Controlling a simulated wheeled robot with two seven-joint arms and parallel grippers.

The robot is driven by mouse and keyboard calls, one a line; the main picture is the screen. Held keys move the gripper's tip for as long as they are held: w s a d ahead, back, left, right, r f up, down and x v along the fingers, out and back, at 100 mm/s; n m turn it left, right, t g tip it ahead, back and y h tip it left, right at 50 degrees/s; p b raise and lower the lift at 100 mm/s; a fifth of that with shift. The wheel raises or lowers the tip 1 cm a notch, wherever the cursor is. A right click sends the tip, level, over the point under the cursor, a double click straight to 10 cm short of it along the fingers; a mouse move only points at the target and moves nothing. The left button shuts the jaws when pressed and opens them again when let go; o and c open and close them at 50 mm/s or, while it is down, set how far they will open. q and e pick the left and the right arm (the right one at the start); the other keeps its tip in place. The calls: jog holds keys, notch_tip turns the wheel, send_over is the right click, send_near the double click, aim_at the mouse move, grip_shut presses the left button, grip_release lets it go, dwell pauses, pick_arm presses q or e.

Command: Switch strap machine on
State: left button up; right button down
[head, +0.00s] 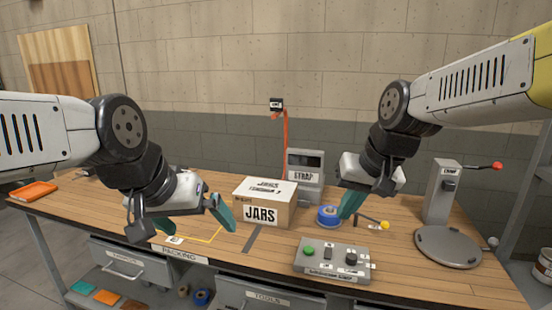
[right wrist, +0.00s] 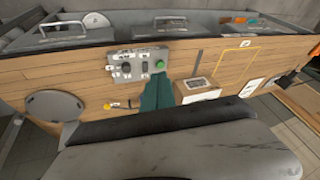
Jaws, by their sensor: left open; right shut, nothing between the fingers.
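The grey strap machine (head: 305,165), marked STRAP, stands at the back of the bench behind the jars box (head: 264,214). A grey control panel (head: 318,268) lies at the front edge, with a green button (head: 309,251), dark knobs or switches and small labels too small to read. It also shows in the right wrist view (right wrist: 118,76), with its green button (right wrist: 160,65). My right gripper (head: 350,204) is shut and empty, fingers pointing down behind the panel, by the blue tape roll (head: 326,217). My left gripper (head: 180,224) is open and empty left of the box.
A yellow-knobbed lever (head: 372,222) lies right of the tape roll. At the right stand a round grey plate (head: 447,247) and an upright unit with a red-tipped lever (head: 441,190). A yellow outline (head: 205,238) marks the bench at left. Drawers (head: 130,262) sit below.

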jog(key=s+r+n+t, duration=0.1)
jog(key=s, duration=0.6)
jog(key=shift+a+t, duration=0.25)
jog(key=shift+t, duration=0.15)
jog(key=shift+w, duration=0.15)
jog(key=m+g+h, duration=0.3)
jog(key=m+g, duration=0.1)
send_over(328, 250)
jog(key=s, duration=0.3)
notch_tip(328, 250, down, 10)
jog(key=shift+w+a, duration=0.2)
jog(key=shift+a, duration=0.2)
jog(key=f, duration=0.4)
jog(key=w+f, duration=0.1)
jog(key=f, duration=0.4)
jog(key=w+f, duration=0.1)
jog(key=f, duration=0.4)
jog(key=shift+d, duration=0.3)
